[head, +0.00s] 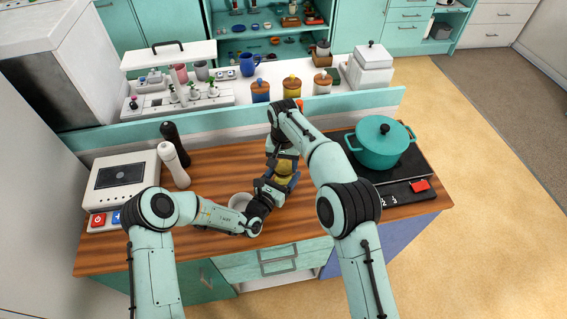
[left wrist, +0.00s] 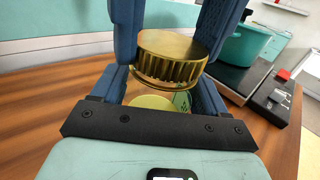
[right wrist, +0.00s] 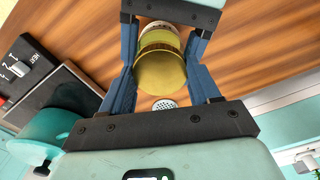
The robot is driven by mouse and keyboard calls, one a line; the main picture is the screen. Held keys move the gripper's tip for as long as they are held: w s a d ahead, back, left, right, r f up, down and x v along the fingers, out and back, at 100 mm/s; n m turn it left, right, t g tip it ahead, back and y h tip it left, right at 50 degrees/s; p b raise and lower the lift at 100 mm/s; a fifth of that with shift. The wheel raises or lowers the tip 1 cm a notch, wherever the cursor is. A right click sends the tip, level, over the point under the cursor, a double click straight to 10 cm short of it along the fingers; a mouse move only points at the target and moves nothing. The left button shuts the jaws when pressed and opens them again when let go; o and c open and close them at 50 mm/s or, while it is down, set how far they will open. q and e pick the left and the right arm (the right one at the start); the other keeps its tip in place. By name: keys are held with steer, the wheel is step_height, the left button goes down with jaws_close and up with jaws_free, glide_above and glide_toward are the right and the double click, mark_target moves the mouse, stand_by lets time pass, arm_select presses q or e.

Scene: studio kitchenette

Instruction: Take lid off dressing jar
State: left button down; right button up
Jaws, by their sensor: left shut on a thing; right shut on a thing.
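The dressing jar's ribbed gold lid (left wrist: 172,58) is between the fingers of my right gripper (head: 284,160), which is shut on it from above. The lid also shows in the right wrist view (right wrist: 160,70). My left gripper (head: 268,192) is shut on the jar's body from the front left. In the left wrist view the jar's pale yellow top (left wrist: 152,102) and a bit of its green label show just below the lid. The lid appears tilted and raised off the jar, but fingers hide part of the gap.
A teal pot (head: 381,143) sits on the black hob at right. Two mills (head: 173,163) and a white appliance (head: 120,186) stand at left. A raised ledge behind holds several lidded jars.

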mark_target(284, 166)
steer(key=n, duration=0.5)
steer(key=shift+n, duration=0.4)
steer(key=shift+r, duration=0.15)
steer(key=shift+r, duration=1)
steer(key=shift+r, duration=2)
arm_select(q)
jaws_free()
